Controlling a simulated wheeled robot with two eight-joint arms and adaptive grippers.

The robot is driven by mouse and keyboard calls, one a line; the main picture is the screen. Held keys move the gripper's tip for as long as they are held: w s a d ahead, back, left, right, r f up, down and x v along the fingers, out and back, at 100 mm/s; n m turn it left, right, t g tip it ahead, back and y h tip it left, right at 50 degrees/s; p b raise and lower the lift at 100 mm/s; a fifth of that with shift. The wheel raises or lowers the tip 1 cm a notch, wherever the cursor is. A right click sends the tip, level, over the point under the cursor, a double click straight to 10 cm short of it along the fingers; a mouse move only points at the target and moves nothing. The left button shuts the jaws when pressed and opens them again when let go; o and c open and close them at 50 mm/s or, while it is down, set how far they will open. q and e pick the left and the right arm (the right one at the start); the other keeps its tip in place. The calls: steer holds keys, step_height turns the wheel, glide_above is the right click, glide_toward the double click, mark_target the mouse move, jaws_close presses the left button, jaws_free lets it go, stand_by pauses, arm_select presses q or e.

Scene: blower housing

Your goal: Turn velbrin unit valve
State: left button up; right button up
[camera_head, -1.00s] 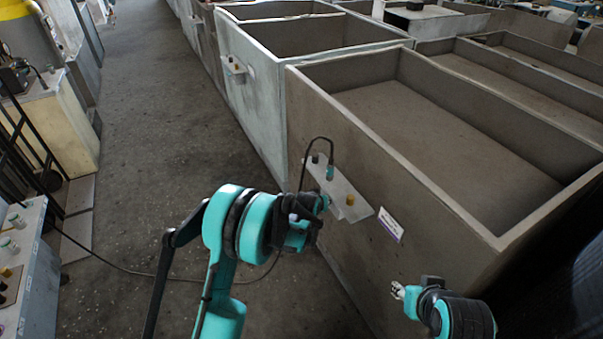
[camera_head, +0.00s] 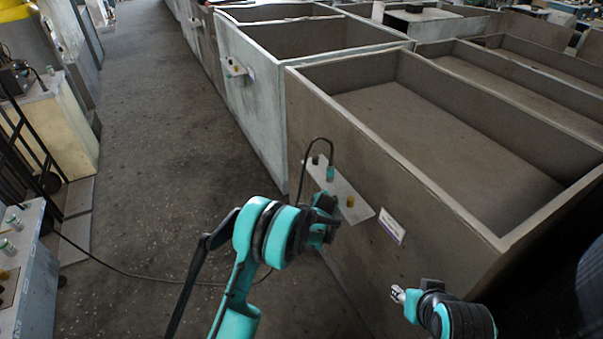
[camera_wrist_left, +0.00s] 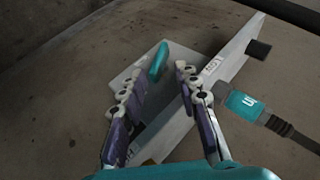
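A pale bracket plate (camera_head: 350,205) is fixed to the side of the nearest grey-brown tank and carries small fittings. In the left wrist view, a teal valve handle (camera_wrist_left: 158,62) stands upright from the pale plate (camera_wrist_left: 178,55). My left gripper (camera_wrist_left: 159,78) is open, with its two fingers spread either side of the line to the handle. The handle appears just beyond the fingertips, and contact cannot be told. In the head view my left gripper (camera_head: 325,215) is at the plate's lower left edge. My right gripper (camera_head: 398,293) is by the tank wall, lower right; its fingers are too small to read.
A teal cable connector (camera_wrist_left: 245,104) sits right of the fingers, and its black cable (camera_head: 308,150) loops up from the plate. A yellowish knob (camera_head: 350,201) and a white label (camera_head: 391,225) are nearby. The floor (camera_head: 150,150) left of the tanks is open.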

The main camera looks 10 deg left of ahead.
arm_select(q)
steer(key=x, duration=0.3)
steer(key=shift+w+f, duration=0.3)
steer(key=shift+w+a+g, duration=0.2)
steer(key=shift+w+g, duration=0.1)
steer(key=shift+g, duration=0.1)
steer(key=shift+w+a+r+n+g+h, duration=0.15)
steer(key=shift+n+g+h, duration=0.25)
steer(key=shift+g+h, duration=0.55)
steer(key=g, duration=0.1)
steer(key=g+h, duration=0.1)
steer(key=shift+w+a+n+g, duration=0.15)
steer(key=shift+w+n+g, duration=0.05)
steer(key=shift+n+g, duration=0.15)
steer(key=s+a+r+n+p, duration=0.1)
steer(key=s+r, duration=0.3)
steer(key=r, duration=0.4)
steer(key=s+a+r+n, duration=0.1)
steer(key=s+a+r, duration=0.2)
steer(key=s+r, duration=0.2)
steer(key=s+a+r+n+t+p, duration=0.1)
steer(key=s+r, duration=0.3)
steer(key=r, duration=0.8)
steer(key=shift+s+a+n+p, duration=0.25)
steer(key=shift+a+n+p, duration=0.1)
steer(key=shift+a, duration=0.15)
steer(key=shift+f+y, duration=0.1)
steer(key=shift+y, duration=0.15)
